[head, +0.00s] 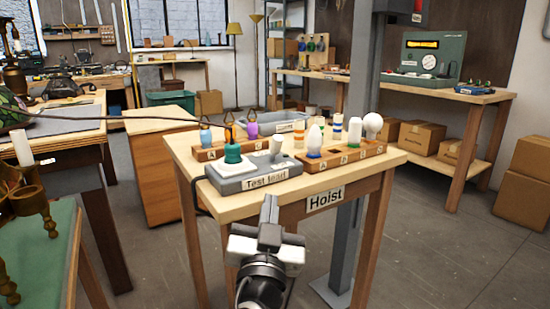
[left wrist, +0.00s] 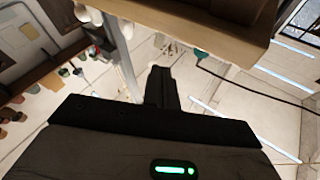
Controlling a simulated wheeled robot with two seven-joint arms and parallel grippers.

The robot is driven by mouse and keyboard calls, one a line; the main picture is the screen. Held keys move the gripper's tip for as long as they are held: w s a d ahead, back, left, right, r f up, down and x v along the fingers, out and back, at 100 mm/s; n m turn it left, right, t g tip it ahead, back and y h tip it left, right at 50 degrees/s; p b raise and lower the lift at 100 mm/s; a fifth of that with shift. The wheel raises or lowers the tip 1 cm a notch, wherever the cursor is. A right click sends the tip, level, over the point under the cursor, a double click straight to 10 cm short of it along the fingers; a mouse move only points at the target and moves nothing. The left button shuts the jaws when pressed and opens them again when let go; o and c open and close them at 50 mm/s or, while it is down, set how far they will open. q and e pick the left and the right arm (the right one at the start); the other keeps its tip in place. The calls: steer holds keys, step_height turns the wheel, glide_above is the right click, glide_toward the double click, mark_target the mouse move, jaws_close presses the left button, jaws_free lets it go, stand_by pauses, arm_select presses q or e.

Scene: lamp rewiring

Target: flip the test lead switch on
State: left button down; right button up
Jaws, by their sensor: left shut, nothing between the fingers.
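The test lead box (head: 262,180), grey with a "Test lead" label, sits at the near left of the small wooden table. A pale switch lever (head: 277,146) stands up at its right part. A teal piece (head: 232,153) stands on a white pad at its left part. My left gripper (head: 269,208) is shut and empty, just in front of and below the box's near side, apart from the lever. In the left wrist view its dark fingers (left wrist: 160,88) are together, and a teal piece with a cable (left wrist: 200,54) shows beyond the table edge. The right gripper is not in view.
The table (head: 330,185) carries a "Hoist" sign (head: 325,198) on its front. Behind the box are a wooden block with coloured pieces (head: 205,154) and a bulb rack (head: 340,160). A grey post (head: 362,70) rises behind. A dark cable (head: 120,118) runs left from the table.

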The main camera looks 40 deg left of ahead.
mark_target(276, 148)
arm_select(q)
steer(key=p+x, duration=0.2)
steer(key=x, duration=1)
steer(key=shift+w+a+r, duration=0.1)
steer(key=shift+r, duration=0.1)
steer(key=shift+w+a+p, duration=0.2)
steer(key=shift+w+p, duration=0.05)
steer(key=shift+p, duration=0.05)
steer(key=shift+w+a+r, duration=0.1)
steer(key=shift+w, duration=0.1)
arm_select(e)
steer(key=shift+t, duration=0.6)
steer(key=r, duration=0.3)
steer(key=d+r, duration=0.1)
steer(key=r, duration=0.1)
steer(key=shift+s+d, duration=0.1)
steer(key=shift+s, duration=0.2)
